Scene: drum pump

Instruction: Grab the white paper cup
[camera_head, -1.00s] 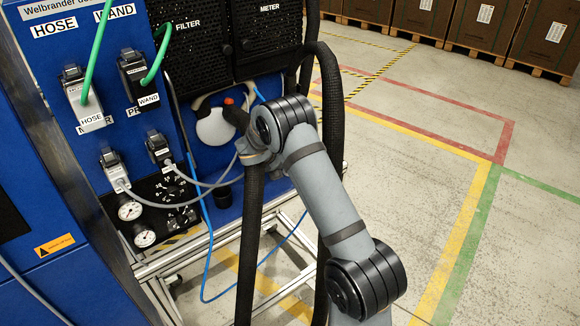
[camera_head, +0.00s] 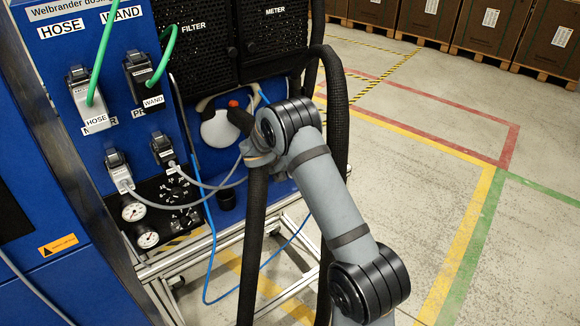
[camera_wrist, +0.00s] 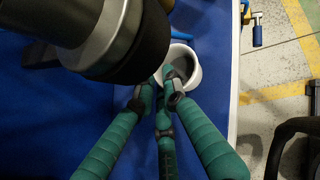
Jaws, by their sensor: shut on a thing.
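The white paper cup (camera_wrist: 189,62) shows in the wrist view, open end toward the camera, against a blue surface (camera_wrist: 60,110). My gripper (camera_wrist: 165,88) has teal ribbed fingers with dark joints. Their tips come together at the cup's near rim and are shut on it. A large dark cylinder covers part of the cup's left side. In the head view my arm (camera_head: 318,190) reaches to the blue machine; I cannot make out the gripper or the cup for certain there.
The blue machine (camera_head: 60,220) carries hoses, plugs and gauges. A thick black hose (camera_head: 256,240) hangs close to my arm. A white rounded part with a red knob (camera_head: 218,128) sits under the black grilles. The marked floor on the right is clear up to the crates (camera_head: 480,25).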

